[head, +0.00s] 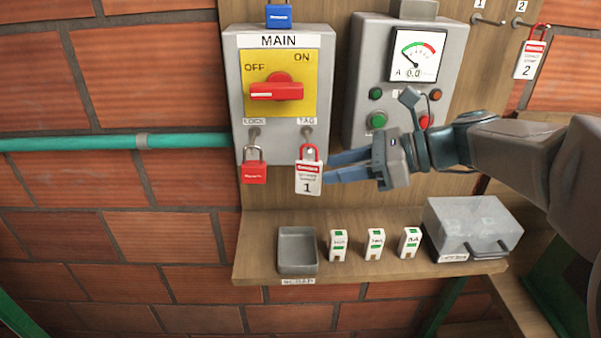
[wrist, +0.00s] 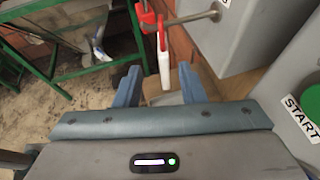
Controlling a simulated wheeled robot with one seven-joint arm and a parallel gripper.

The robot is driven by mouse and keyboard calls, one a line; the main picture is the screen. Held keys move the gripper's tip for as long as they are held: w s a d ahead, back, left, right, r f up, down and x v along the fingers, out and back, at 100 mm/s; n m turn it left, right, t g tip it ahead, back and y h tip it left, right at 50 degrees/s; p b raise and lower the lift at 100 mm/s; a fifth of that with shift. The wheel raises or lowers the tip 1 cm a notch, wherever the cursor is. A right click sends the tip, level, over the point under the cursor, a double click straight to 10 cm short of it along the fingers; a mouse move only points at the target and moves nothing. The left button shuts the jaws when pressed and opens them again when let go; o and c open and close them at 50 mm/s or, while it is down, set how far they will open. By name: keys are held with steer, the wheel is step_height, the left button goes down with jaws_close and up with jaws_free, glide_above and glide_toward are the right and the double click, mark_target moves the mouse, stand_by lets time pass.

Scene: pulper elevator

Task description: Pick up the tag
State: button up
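The tag marked 1 (head: 308,178), white with a red top and red loop, hangs upright from the peg labelled TAG on the grey MAIN switch box (head: 230,95). In the wrist view the tag (wrist: 164,68) is edge-on, with its lower part in the gap between my fingers. My gripper (head: 327,167) comes in from the right in the head view, its fingertips at the tag's right edge. The gripper (wrist: 159,72) is open, with a gap on both sides of the tag. I cannot tell how deep the tag sits between the fingers.
A red padlock (head: 254,173) hangs on the LOCK peg to the left. The red switch handle (head: 276,91) is above. A second tag marked 2 (head: 529,60) hangs at upper right. Below, a shelf (head: 258,262) holds a grey tray (head: 297,269), several small white blocks and a grey box (head: 472,228).

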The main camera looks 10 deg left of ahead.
mark_target(298, 192)
steer(key=p+x, duration=0.1)
steer(key=x, duration=0.7)
steer(key=shift+w+a+f, duration=0.1)
steer(key=shift+w, duration=0.1)
jaws_close()
